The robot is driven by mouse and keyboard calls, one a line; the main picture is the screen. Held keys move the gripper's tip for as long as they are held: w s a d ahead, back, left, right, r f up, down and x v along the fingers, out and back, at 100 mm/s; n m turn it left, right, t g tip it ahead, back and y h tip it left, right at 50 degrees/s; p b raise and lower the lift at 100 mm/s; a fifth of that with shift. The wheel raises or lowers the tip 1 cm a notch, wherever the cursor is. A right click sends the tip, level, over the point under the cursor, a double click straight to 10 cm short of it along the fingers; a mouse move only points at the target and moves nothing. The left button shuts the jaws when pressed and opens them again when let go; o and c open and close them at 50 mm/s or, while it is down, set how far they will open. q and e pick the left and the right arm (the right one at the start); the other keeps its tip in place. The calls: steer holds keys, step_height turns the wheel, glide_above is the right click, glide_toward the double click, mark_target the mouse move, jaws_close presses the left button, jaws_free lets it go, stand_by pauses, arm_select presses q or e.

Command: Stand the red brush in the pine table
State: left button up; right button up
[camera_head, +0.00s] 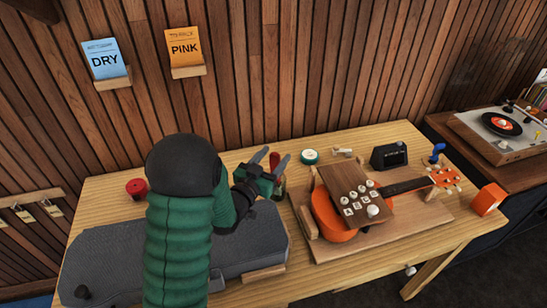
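My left gripper (273,158) is over the pine table (360,144), behind the grey case, with its two grey fingers pointing away and apart. A small red upright thing (275,160), which looks like the red brush, shows at the fingers. One finger partly covers it, and its lower end is hard to make out. I cannot tell whether the fingers touch it or whether it stands on the table. My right gripper is not in view.
A grey case (125,250) lies at the front left, near a red round tin (136,187). An orange ukulele (333,222) lies on a wooden board, under a brown box with white knobs (352,190). A green-white round tin (309,156) and a black device (389,157) stand behind.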

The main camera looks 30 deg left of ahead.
arm_select(q)
steer(key=s+p, duration=0.9)
steer(key=s, duration=0.3)
steer(key=shift+d, duration=0.45)
steer(key=shift+w+f, duration=0.1)
stand_by(0.3)
